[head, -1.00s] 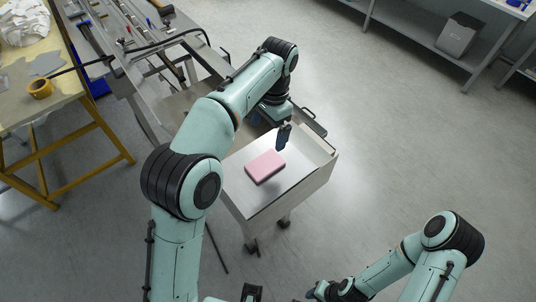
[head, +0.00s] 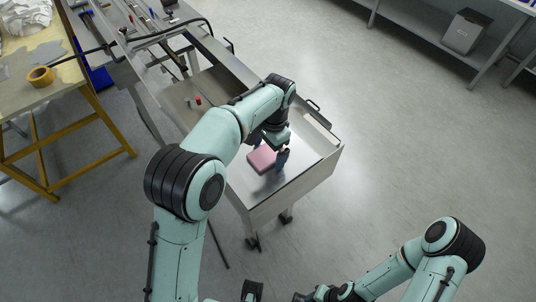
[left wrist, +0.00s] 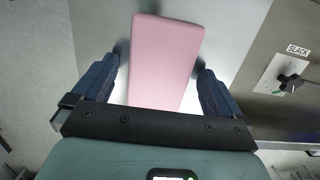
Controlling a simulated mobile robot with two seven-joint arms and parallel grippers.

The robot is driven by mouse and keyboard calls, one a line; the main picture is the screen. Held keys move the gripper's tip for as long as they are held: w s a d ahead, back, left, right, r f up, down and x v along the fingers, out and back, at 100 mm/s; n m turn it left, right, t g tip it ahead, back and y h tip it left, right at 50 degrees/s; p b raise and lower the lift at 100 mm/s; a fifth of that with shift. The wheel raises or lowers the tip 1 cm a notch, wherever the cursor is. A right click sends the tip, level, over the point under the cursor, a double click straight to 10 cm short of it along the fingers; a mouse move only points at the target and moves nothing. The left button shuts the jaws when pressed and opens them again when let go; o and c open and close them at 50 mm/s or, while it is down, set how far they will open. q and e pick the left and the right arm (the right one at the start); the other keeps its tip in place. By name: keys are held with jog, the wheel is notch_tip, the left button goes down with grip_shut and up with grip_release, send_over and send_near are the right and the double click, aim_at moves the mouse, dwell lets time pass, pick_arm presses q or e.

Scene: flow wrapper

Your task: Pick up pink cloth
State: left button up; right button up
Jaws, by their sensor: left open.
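The pink cloth (head: 260,160) is a folded, rounded block lying on the metal tray (head: 290,180) at the end of the machine. In the left wrist view the pink cloth (left wrist: 165,60) lies between the two dark fingers of my open left gripper (left wrist: 160,85). In the head view my left gripper (head: 271,152) is over the cloth, its fingers on either side, and the arm hides part of it. I cannot tell whether the fingers touch it. My right gripper (head: 308,297) is low in the head view, far from the cloth, its fingers unclear.
The tray has raised side walls. A yellow-framed table (head: 60,130) with a roll of tape (head: 41,76) stands at the left. A grey bin (head: 466,31) sits on a shelf at the upper right. A panel with a knob (left wrist: 290,80) is beside the tray.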

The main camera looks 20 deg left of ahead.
aim_at(269, 152)
pick_arm(q)
jog(key=c, duration=1)
jog(key=shift+r, duration=0.2)
jog(key=shift+c, duration=0.2)
notch_tip(269, 152, up, 20)
jog(key=p, duration=0.5)
jog(key=shift+f, duration=0.15)
pick_arm(e)
jog(key=w+r, duration=0.4)
jog(key=r, duration=0.2)
jog(key=shift+r+t, duration=0.2)
jog(key=shift+t, duration=0.1)
jog(key=shift+s, duration=0.1)
pick_arm(q)
jog(key=shift+o, duration=0.9)
jog(key=shift+c, duration=0.5)
